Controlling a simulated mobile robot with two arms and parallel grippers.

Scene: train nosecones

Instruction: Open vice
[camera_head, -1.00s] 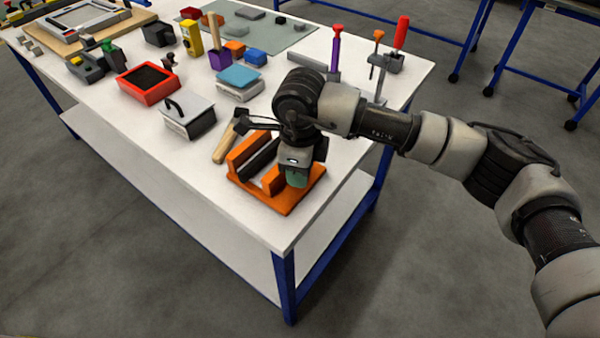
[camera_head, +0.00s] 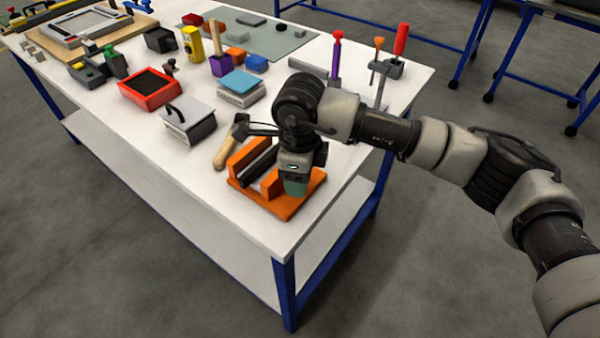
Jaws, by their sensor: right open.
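The orange vice (camera_head: 243,158) lies at the near right corner of the white table, with a dark piece between its orange blocks. My right gripper (camera_head: 295,189) points down over the right side of the vice, at its near end. Its greenish fingers hide part of the vice there. The gripper is open; I cannot tell whether it touches the vice. My left gripper is not in view.
A hammer (camera_head: 231,142) lies just left of the vice. A grey box with a black handle (camera_head: 189,120), a red tray (camera_head: 148,86) and a blue-topped block (camera_head: 240,82) stand further back. Upright clamps (camera_head: 397,52) stand at the back right. The table's near left strip is clear.

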